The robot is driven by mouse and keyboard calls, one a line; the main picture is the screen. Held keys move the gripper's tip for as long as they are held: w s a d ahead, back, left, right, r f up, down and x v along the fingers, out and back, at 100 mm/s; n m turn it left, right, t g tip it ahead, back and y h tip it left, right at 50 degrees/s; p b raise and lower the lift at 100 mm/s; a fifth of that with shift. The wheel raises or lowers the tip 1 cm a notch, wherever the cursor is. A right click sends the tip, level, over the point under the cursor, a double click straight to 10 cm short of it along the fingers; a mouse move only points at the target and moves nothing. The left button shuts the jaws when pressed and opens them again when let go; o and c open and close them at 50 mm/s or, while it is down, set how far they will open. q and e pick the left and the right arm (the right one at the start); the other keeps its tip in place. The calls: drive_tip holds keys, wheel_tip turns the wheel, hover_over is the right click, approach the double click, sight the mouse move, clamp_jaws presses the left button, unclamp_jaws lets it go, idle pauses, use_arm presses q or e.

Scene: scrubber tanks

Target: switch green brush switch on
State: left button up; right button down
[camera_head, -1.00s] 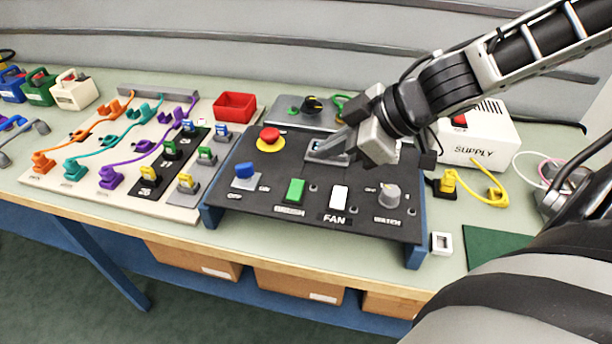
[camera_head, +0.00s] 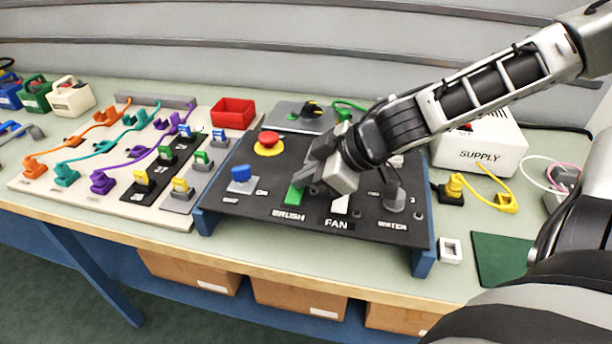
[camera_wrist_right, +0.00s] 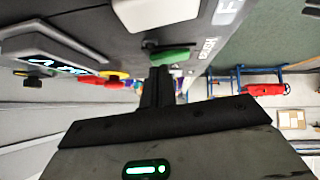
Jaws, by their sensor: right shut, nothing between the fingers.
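The green brush switch (camera_head: 293,195) is a rocker on the black, tilted control panel (camera_head: 262,207), above the printed word BRUSH. My right gripper (camera_head: 300,182) is shut and empty, with its fingertips at the upper part of the green switch, covering some of it. In the right wrist view the shut fingers (camera_wrist_right: 158,72) end right at the green switch (camera_wrist_right: 171,56). I cannot tell whether they touch it, nor which way the rocker is tipped. My left gripper is not in view.
The white fan switch (camera_head: 340,204) sits close right of the gripper, then the grey water knob (camera_head: 396,198). A blue switch (camera_head: 242,178) and a red mushroom button (camera_head: 268,143) lie to the left. The supply box (camera_head: 480,150) stands right of the panel.

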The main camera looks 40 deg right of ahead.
drive_tip(key=shift+f+b, duration=0.3)
drive_tip(key=shift+f, duration=0.05)
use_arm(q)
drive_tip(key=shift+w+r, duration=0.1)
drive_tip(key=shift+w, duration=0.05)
use_arm(e)
drive_tip(key=shift+d, duration=0.1)
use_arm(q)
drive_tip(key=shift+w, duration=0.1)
use_arm(e)
drive_tip(key=shift+s, duration=0.1)
drive_tip(key=shift+s+a+r, duration=0.1)
drive_tip(key=shift+s+a, duration=0.35)
drive_tip(key=shift+a, duration=0.2)
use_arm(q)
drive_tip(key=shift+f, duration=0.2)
